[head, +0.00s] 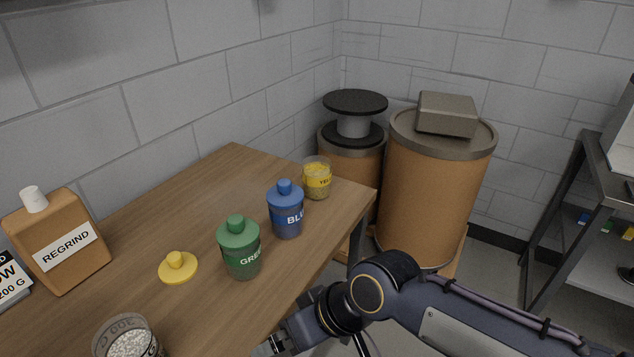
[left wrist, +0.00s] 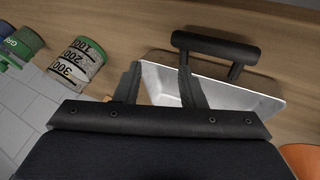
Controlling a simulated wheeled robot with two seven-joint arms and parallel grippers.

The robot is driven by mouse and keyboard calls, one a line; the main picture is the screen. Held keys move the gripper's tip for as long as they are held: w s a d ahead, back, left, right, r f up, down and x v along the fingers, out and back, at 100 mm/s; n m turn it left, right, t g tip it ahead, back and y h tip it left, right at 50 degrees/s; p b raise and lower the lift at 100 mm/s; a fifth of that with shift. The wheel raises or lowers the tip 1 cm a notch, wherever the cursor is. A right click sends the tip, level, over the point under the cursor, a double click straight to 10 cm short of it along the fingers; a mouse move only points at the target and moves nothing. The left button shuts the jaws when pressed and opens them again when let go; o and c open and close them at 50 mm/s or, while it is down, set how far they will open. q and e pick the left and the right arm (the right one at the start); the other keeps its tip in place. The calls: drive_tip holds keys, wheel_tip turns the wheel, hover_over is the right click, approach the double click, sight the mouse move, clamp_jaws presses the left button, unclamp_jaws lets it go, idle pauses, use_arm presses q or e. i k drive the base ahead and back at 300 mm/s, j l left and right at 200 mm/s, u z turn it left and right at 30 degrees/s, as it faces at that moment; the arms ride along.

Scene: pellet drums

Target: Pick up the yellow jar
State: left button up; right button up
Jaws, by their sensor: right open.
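The yellow jar (head: 317,180) is a clear jar with a yellow label and yellowish contents, standing upright and lidless near the far right corner of the table. A yellow lid with a knob (head: 177,268) lies apart from it, nearer the front. My right gripper (head: 270,346) is open, low at the bottom of the head view by the table's right edge, well short of the jar. My left gripper (left wrist: 158,82) shows in the left wrist view with its fingers apart, over a white metal scoop (left wrist: 262,101) with a black handle. The jar is not seen in that view.
The blue jar (head: 286,212) and green jar (head: 240,250) stand in front of the yellow jar. A beaker of white pellets (head: 128,340) and a REGRIND bottle (head: 58,245) are on the wooden table (head: 200,205). Brown drums (head: 432,190) stand beyond the right edge.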

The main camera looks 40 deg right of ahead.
sight(317, 178)
drive_tip(key=l, duration=0.85)
drive_tip(key=k+l, duration=0.1)
drive_tip(key=l, duration=0.7)
drive_tip(key=k+z, duration=0.05)
